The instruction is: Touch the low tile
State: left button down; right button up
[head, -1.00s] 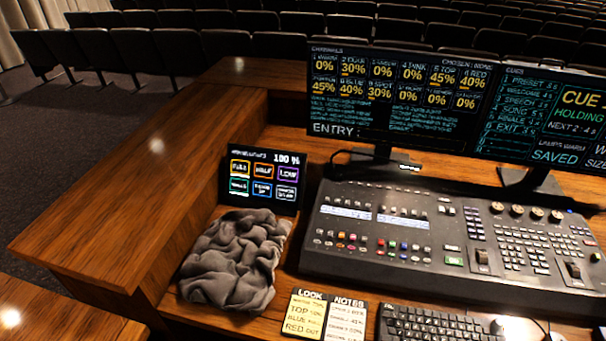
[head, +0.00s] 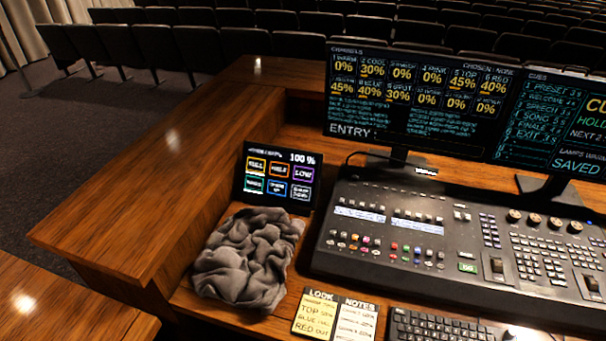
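The low tile (head: 303,174) is a purple-outlined tile marked LOW, at the right end of the top row on a small dark touch screen (head: 240,186). Beside it in that row are an orange-yellow FULL tile (head: 256,165) and an orange HALF tile (head: 279,170). A second row of tiles sits below, with a green one at its left. The screen reads 100 % at its top and stands tilted at the left of the desk. Neither of my grippers shows in the head view.
A crumpled grey cloth (head: 243,262) lies just in front of the touch screen. The mixing console (head: 340,262) stands to the right, with monitors (head: 420,101) behind it. Note cards (head: 334,316) and a keyboard (head: 440,328) lie in front. A raised wooden ledge (head: 150,190) borders the left.

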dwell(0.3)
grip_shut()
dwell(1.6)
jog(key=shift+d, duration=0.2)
